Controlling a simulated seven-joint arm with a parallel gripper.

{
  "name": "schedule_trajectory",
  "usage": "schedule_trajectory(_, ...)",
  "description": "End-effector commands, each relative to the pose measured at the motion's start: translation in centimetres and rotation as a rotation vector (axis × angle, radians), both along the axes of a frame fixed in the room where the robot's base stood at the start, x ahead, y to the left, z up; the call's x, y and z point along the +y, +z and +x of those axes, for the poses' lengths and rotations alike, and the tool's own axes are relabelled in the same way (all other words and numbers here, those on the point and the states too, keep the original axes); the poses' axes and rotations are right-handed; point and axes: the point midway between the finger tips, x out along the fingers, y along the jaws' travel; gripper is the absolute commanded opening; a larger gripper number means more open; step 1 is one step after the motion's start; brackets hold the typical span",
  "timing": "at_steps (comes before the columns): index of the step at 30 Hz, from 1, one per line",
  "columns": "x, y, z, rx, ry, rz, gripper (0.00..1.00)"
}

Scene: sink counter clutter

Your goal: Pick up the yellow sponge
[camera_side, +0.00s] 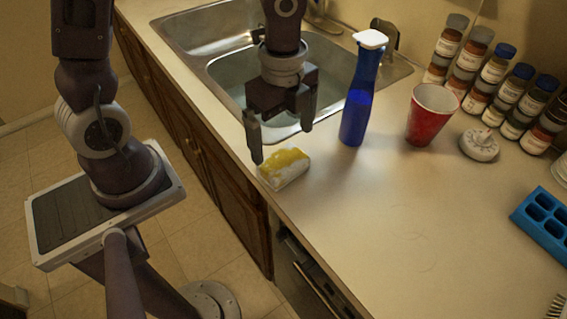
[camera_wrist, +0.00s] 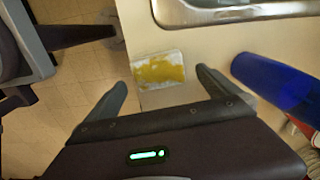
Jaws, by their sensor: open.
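The yellow sponge (camera_side: 285,168) lies on the counter near its front edge, just in front of the sink. It has a yellow patch on top and whitish sides. My gripper (camera_side: 282,146) is above and a little behind the sponge, pointing down, with its fingers apart and nothing between them. In the wrist view the sponge (camera_wrist: 159,70) lies ahead of my open gripper (camera_wrist: 162,80), between the lines of the two fingertips. Its near side runs into a pale area there, and I cannot tell whether a finger touches it.
A blue bottle (camera_side: 359,100) with a white cap stands close to the right of my gripper. A red cup (camera_side: 431,115), a white round item (camera_side: 479,145), several spice jars (camera_side: 497,88) and a blue tray (camera_side: 545,222) are farther right. The sink (camera_side: 225,62) is behind.

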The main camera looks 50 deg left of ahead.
Motion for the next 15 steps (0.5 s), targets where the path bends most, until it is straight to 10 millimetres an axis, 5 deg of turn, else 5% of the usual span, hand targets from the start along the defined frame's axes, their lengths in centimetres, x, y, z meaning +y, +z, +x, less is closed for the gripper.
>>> schedule_trajectory(9, -0.7, -5.4, -0.5, 0.005, 0.0, 0.002, 1.0)
schedule_trajectory(15, -0.7, -6.4, -0.4, 0.0, 0.004, 0.002, 1.0)
